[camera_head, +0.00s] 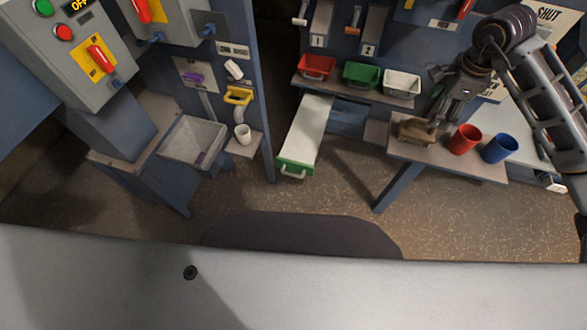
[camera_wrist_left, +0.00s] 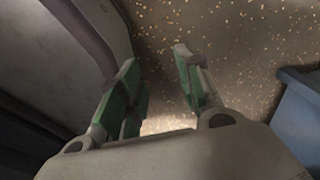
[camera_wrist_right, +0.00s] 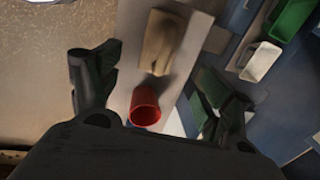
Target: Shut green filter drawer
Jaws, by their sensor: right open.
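The green filter drawer (camera_head: 305,135) is pulled far out from the blue cabinet in the head view. It has a long pale body and a green front (camera_head: 295,167) with a light handle facing me. My right gripper (camera_head: 438,118) is right of the drawer, above a small shelf and apart from the drawer. Its fingers are open and empty in the right wrist view (camera_wrist_right: 155,85). My left gripper (camera_wrist_left: 156,65) shows only in the left wrist view, open and empty over the speckled floor. The drawer is not clearly seen in either wrist view.
The shelf (camera_head: 480,164) bears a tan block (camera_head: 416,131), a red cup (camera_head: 464,139) and a blue cup (camera_head: 499,148). Red, green and white bins stand on a ledge behind the drawer. A post (camera_head: 262,130) stands left of it. Floor in front is clear.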

